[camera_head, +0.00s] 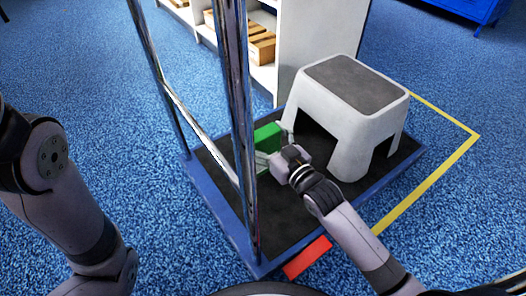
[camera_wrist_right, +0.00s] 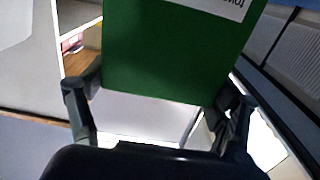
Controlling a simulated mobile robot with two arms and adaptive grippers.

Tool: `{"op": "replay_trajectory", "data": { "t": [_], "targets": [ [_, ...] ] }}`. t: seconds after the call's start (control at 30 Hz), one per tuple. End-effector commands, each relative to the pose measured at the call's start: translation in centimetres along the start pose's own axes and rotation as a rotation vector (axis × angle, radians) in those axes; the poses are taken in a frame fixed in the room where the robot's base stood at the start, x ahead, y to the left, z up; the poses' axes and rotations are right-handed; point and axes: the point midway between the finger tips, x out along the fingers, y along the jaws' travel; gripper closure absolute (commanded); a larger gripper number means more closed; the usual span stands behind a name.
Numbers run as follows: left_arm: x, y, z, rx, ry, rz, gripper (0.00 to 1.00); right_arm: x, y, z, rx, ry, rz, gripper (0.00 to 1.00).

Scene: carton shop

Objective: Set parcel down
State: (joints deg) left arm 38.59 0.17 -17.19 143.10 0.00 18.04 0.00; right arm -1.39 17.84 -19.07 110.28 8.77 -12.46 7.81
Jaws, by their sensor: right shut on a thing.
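The parcel, a green box (camera_head: 267,135), is over the dark deck of a platform trolley (camera_head: 221,215), just left of the step stool. My right gripper (camera_head: 275,148) is shut on it, reaching in from the lower right. In the right wrist view the green parcel (camera_wrist_right: 165,50) fills the top middle, with a white label at its upper right and a finger at each side. Its underside is hidden in the head view, so I cannot tell whether it touches the deck. My left arm shows at the left edge; its gripper is out of view.
A grey-white step stool (camera_head: 345,125) with a dark top stands on the trolley. Chrome handle posts (camera_head: 238,110) rise at its left. A red block (camera_head: 307,258) is at its near edge. White shelves (camera_head: 262,75) with cartons stand behind. The front-left deck is bare.

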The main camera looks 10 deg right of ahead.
Motion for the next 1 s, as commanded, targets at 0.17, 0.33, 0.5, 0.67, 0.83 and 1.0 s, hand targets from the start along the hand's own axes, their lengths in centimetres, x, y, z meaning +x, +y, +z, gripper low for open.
{"op": "replay_trajectory", "data": {
  "t": [0.17,0.33,0.5,0.67,0.83,1.0],
  "targets": [
    [-0.6,0.4,-0.9,0.002,0.018,0.006,0.6,0.0,0.0,1.9,0.0,0.001,0.0,0.67],
    [-2.0,0.6,-1.3,0.002,0.015,0.005,0.6,0.0,0.0,3.9,0.0,0.002,0.0,0.67],
    [-1.8,0.6,-1.2,0.002,0.015,0.005,0.6,0.0,0.0,3.7,0.0,0.003,0.0,0.67],
    [-1.8,0.6,-1.2,0.002,0.016,0.005,0.6,0.0,0.0,3.9,0.0,0.002,0.0,0.67],
    [-1.8,0.6,-1.2,0.001,0.016,0.005,0.6,0.0,0.0,4.0,0.0,0.0,0.0,0.09],
    [-1.8,0.6,-1.2,0.001,0.016,0.006,0.6,0.0,0.0,4.0,0.0,0.0,0.0,0.0]
  ]
}}
